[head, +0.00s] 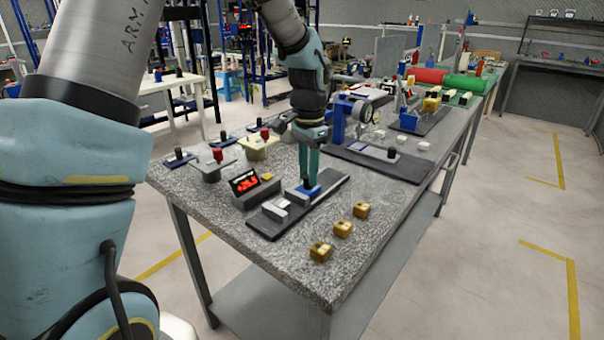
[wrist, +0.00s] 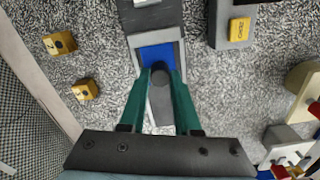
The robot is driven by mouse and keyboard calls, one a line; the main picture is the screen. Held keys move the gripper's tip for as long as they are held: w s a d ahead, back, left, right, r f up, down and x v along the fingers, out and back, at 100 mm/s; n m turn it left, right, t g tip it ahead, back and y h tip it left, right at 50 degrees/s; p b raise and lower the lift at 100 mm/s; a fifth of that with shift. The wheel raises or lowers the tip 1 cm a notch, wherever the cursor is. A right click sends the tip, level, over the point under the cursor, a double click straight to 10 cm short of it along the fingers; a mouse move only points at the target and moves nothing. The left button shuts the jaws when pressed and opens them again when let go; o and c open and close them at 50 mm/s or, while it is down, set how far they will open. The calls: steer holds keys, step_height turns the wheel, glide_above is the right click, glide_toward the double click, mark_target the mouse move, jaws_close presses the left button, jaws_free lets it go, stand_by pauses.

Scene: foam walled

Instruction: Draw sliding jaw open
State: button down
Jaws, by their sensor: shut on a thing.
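The sliding jaw (head: 312,190) is a blue block on a dark, long vise base (head: 330,187) on the speckled bench. In the wrist view the blue jaw (wrist: 157,55) sits in a grey channel and has a dark round knob (wrist: 160,75). My gripper (head: 308,181) points down with its green fingers at the jaw. In the wrist view, the fingertips (wrist: 160,73) are closed on the knob from both sides. A light grey block (head: 275,211) stands on the near-left end of the base, apart from the blue jaw.
Brass blocks (head: 343,229) stand in a row to the right of the vise, near the bench edge. A dark box with red parts (head: 253,188) is close on the left. A dark fixture with a blue post and gauge (head: 350,118) stands behind. Bare bench (head: 390,215) lies to the right.

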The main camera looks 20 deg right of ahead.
steer(key=shift+w+d, duration=0.2)
steer(key=shift+d, duration=0.25)
steer(key=c, duration=0.6)
jaws_free()
step_height(320, 180, up, 11)
steer(key=shift+f+b, duration=0.1)
steer(key=shift+b, duration=0.7)
